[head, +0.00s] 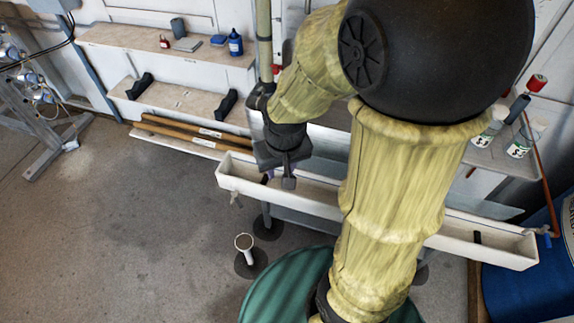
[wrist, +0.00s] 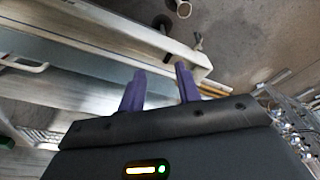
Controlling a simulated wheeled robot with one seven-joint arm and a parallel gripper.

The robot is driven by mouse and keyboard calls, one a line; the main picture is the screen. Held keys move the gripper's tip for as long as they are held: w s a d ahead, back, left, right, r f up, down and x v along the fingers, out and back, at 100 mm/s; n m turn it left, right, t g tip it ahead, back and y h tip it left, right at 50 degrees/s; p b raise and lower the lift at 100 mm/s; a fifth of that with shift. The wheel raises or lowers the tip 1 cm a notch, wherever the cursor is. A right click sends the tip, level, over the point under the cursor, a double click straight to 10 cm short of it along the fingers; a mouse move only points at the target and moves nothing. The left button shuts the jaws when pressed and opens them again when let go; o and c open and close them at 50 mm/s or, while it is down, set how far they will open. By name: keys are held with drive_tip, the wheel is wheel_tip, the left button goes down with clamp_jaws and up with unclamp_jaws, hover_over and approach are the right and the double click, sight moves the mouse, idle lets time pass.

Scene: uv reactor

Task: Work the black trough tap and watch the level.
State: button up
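The long white trough (head: 500,245) runs across the head view, and its near end shows in the wrist view (wrist: 140,32). A small tap-like fitting (head: 235,200) sticks out below the trough's left end; it looks grey in the head view and dark in the wrist view (wrist: 197,41). I cannot tell for sure that it is the black tap. A blue fitting (head: 545,231) is at the right end. My gripper (head: 280,180) hangs over the trough's left part, its purple fingers (wrist: 161,88) apart with nothing between them. The water level cannot be made out.
A white standpipe (head: 244,243) rises from a dark disc on the floor. A green round object (head: 285,290) and a blue drum (head: 520,290) stand in front. Wall shelves (head: 185,100) are behind. The floor at left is open.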

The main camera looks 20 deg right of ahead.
drive_tip(key=shift+s+d+r, duration=0.2)
drive_tip(key=shift+s+d, duration=0.3)
drive_tip(key=shift+s, duration=0.2)
drive_tip(key=shift+s+d, duration=0.2)
drive_tip(key=shift+s, duration=0.15)
drive_tip(key=shift+w, duration=0.15)
